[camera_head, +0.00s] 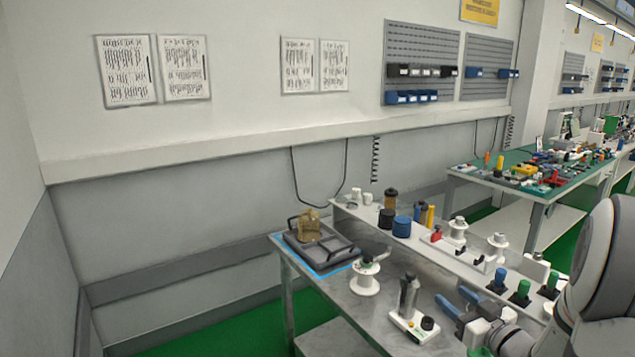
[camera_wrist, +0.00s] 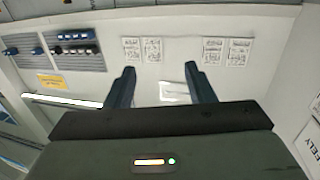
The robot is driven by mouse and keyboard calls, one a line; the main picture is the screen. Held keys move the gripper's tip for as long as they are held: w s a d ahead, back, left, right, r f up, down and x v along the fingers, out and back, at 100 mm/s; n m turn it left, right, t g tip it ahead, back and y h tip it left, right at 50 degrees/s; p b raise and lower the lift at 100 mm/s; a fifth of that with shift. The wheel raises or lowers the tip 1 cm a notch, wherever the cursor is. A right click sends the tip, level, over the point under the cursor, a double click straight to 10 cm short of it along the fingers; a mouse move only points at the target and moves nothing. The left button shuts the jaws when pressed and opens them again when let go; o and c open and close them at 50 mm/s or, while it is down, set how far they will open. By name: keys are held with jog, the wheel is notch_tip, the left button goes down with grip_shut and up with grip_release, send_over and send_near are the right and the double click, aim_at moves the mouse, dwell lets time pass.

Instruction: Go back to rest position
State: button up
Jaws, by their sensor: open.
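My gripper (camera_wrist: 160,84) shows in the wrist view as two dark blue fingers standing wide apart with nothing between them. Behind the fingers is the pale wall, seen upside down, with white paper sheets on it. In the head view my gripper (camera_head: 456,310) is at the lower right, its blue fingers pointing left above the grey bench (camera_head: 385,270). It is near a white base with a grey cylinder (camera_head: 408,296) but looks apart from it. My arm fills the right edge.
A dark grey tray (camera_head: 322,258) with a brown item (camera_head: 309,226) sits at the bench's left end. A white spool (camera_head: 365,279) stands right of it. Bottles, knobs and spools line the back ledge. A green-topped table (camera_head: 500,176) is farther right. Left floor is clear.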

jog(key=s+a+f+m+g+h+b, duration=0.2)
jog(key=s+a+f+g+h+b, duration=0.1)
jog(key=s+a+g, duration=0.4)
jog(key=s+a+f+m+g+h+b, duration=0.2)
jog(key=s+a+f+g+b, duration=0.3)
jog(key=s, duration=0.9)
jog(key=shift+a+f+g+h, duration=0.45)
jog(key=shift+a+g, duration=0.55)
jog(key=shift+a, duration=0.25)
dwell(0.7)
